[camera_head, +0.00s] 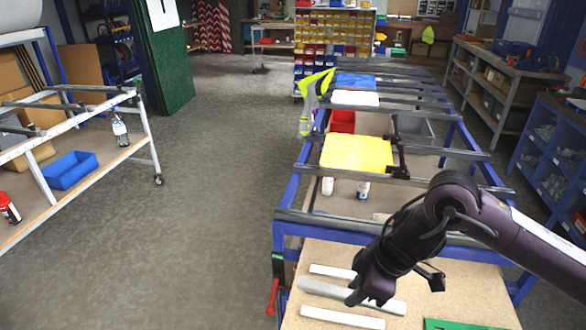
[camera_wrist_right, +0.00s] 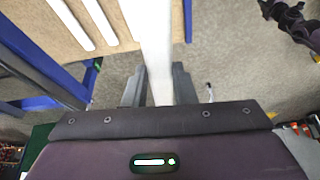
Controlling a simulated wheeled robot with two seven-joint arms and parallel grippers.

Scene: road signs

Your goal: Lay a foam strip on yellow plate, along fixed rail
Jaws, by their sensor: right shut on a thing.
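My right gripper (camera_head: 362,292) reaches over the wooden board at the front. In the right wrist view its two fingers (camera_wrist_right: 158,90) are shut on a pale foam strip (camera_wrist_right: 157,45), which runs lengthwise between them. In the head view the held strip (camera_head: 322,288) looks greyer than two white strips, one behind it (camera_head: 333,272) and one in front (camera_head: 342,318).
The blue frame (camera_head: 290,217) has grey crossbars between board and plate. A red bin (camera_head: 342,121) and white bottles sit below crossbar level. A hi-vis vest (camera_head: 314,95) hangs at the frame's left. A green piece (camera_head: 455,324) lies at the board's front right. Open floor lies left.

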